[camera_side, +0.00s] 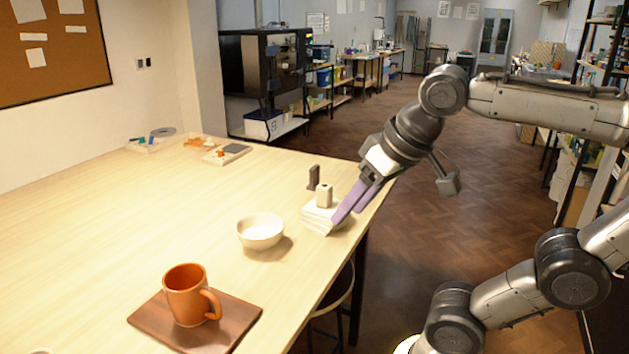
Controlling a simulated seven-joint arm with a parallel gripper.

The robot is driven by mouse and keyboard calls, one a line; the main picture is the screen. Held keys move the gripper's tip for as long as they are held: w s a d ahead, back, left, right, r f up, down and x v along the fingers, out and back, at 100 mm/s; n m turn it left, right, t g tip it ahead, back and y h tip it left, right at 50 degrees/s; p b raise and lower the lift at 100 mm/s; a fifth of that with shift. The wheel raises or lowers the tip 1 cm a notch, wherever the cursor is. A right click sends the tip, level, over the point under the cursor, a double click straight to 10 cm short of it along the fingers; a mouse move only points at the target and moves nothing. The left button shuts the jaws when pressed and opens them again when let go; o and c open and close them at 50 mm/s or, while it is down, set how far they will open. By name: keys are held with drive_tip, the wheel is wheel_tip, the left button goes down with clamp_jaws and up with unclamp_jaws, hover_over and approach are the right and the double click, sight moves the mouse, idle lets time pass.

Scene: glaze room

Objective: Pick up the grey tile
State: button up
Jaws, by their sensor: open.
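A flat dark grey square piece (237,149) lies in a small shallow tray at the back of the table. A dark grey upright piece (313,177) stands near the table's right edge, behind a small cream block. I cannot tell for certain which of the two is the grey tile. My gripper (346,213) has purple fingers pointing down and left. It is open, beside the white stack near the table's right edge, in front of and right of the upright grey piece. I cannot tell whether the fingers touch the stack. It is far from the flat grey piece.
The cream block (324,196) sits on the white stack (319,226). A white bowl (260,231) is left of it. An orange mug (188,293) stands on a brown board (152,318) in front. The left and middle table (110,225) is bare.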

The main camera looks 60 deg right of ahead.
drive_tip(key=w+d+r+m+h, duration=0.1)
drive_tip(key=w+d+r+m, duration=0.25)
drive_tip(key=w+r, duration=0.55)
drive_tip(key=w+d+r+m+g+h, duration=0.15)
drive_tip(key=w+d+r+m, duration=0.25)
drive_tip(key=w+d+r, duration=0.5)
drive_tip(key=m+g+h, duration=0.1)
drive_tip(key=m+g, duration=0.4)
drive_tip(key=m, duration=0.3)
hover_over(314, 176)
drive_tip(key=w+a, duration=0.1)
drive_tip(key=a, duration=0.2)
wheel_tip(314, 176, down, 26)
drive_tip(key=f, duration=0.1)
drive_tip(key=shift+n, duration=0.25)
drive_tip(key=x, duration=0.7)
drive_tip(key=shift+w+d+f, duration=0.15)
drive_tip(key=shift+d+f, duration=0.1)
drive_tip(key=shift+x, duration=2.7)
drive_tip(key=shift+a, duration=0.1)
